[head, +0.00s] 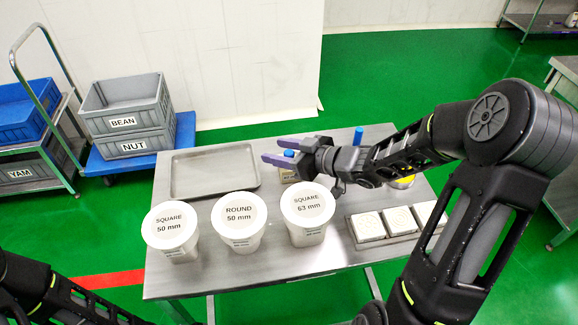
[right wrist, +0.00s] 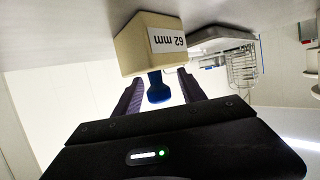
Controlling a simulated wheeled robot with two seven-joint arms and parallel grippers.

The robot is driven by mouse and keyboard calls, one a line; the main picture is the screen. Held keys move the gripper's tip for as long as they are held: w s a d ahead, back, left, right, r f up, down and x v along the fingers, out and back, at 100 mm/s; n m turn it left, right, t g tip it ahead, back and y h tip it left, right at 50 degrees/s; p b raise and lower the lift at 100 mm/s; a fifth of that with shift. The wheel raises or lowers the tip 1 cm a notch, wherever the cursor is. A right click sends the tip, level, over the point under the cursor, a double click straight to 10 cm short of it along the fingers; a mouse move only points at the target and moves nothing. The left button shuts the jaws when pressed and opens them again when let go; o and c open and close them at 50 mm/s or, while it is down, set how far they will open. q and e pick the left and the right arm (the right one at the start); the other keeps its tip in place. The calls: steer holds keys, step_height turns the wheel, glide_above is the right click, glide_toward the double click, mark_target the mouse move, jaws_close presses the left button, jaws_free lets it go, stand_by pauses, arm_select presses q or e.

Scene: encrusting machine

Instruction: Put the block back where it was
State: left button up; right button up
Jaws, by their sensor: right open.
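A beige block (head: 287,177) with a blue knob stands on the table behind the cups, partly hidden by my right gripper. In the right wrist view the block (right wrist: 150,45) appears upside down with a "62 mm" label. My right gripper (head: 270,150) is open, with one purple finger on each side of the blue knob (right wrist: 157,88); I cannot tell whether either touches it. A second blue knob (head: 358,136) shows behind my right arm; what it belongs to is hidden. My left arm is at the lower left, its gripper out of view.
Three white cups, "SQUARE 50 mm" (head: 170,228), "ROUND 50 mm" (head: 239,218) and "SQUARE 63 mm" (head: 308,206), stand along the front. An empty grey tray (head: 214,173) lies at back left. White square pieces (head: 368,226) sit at right. A yellow item (head: 402,182) is partly hidden.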

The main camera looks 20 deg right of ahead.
jaws_close()
stand_by(0.5)
